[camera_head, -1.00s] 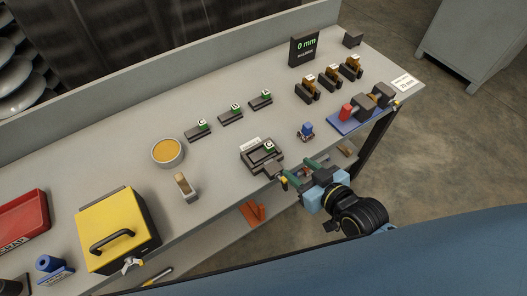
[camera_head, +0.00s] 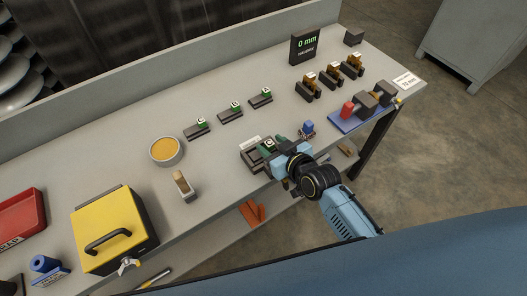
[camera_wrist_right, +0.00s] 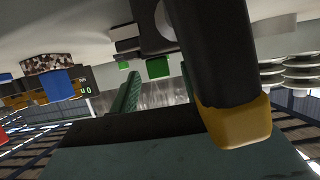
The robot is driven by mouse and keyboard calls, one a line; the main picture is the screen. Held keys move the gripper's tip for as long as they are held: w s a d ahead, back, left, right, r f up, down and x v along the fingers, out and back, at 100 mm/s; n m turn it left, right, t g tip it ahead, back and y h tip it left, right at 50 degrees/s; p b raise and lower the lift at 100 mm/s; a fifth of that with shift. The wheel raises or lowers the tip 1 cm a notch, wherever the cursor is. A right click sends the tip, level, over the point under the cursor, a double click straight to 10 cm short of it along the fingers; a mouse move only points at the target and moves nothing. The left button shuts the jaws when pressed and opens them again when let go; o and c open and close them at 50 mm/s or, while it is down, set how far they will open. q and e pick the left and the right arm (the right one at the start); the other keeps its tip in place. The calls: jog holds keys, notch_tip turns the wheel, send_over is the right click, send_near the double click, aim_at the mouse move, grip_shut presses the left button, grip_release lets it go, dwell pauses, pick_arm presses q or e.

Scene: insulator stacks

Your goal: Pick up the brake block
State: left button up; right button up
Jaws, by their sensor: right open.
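A dark block with a green-and-white top (camera_head: 268,145), which may be the brake block, sits in a black-framed tray (camera_head: 249,160) near the table's front edge. My right gripper (camera_head: 274,149) is at this tray, with its green fingers open beside the block. The gripper body hides part of the tray and block. In the right wrist view, a green piece (camera_wrist_right: 158,68) shows ahead between the green fingers (camera_wrist_right: 158,88). I cannot tell whether the fingers touch it. My left gripper is out of view.
Several similar dark blocks (camera_head: 231,109) lie behind. A small blue-topped item (camera_head: 308,128) stands just right of the gripper. A blue tray (camera_head: 350,123) holds red and dark parts. A bowl (camera_head: 165,152), a narrow holder (camera_head: 184,186) and a yellow box (camera_head: 108,228) are left.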

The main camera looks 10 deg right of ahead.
grip_shut()
jog(key=shift+w, duration=0.1)
jog(key=shift+r, duration=0.1)
dwell(0.3)
